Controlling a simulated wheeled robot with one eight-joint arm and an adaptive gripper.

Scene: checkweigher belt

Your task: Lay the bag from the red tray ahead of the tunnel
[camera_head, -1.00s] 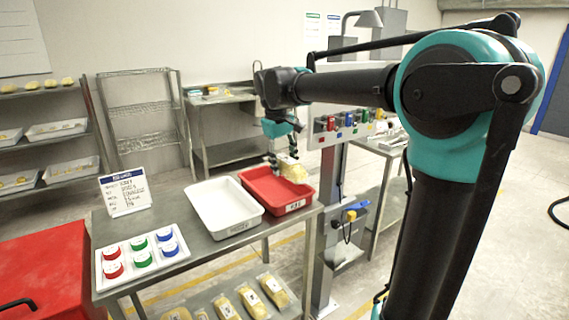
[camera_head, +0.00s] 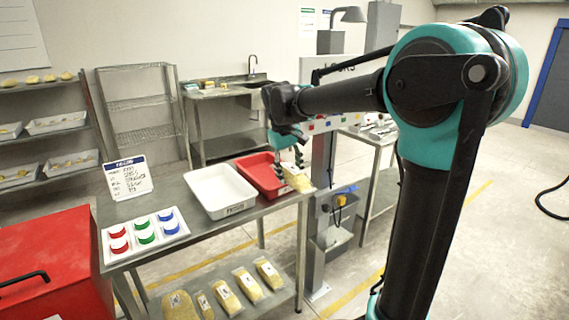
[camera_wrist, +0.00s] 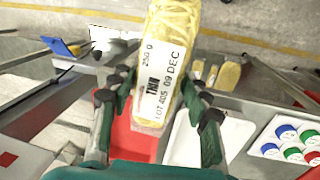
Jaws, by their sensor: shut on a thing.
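My gripper (camera_head: 288,158) is shut on a yellow bag (camera_head: 297,178) with a white label. In the wrist view the bag (camera_wrist: 168,60) is held between the two fingers, and its label shows "250 g" and a lot line. The bag hangs in the air at the right edge of the red tray (camera_head: 262,180). The red tray also shows below the bag in the wrist view (camera_wrist: 131,142); much of its inside is hidden. No tunnel can be made out for sure; my arm hides part of the area behind the grey post.
A white tray (camera_head: 219,192) stands left of the red tray on the steel table. A tray of red, green and blue-lidded pots (camera_head: 145,230) and a sign (camera_head: 128,179) are further left. Several bags lie on the lower shelf (camera_head: 215,318). A grey post (camera_head: 318,220) stands close right.

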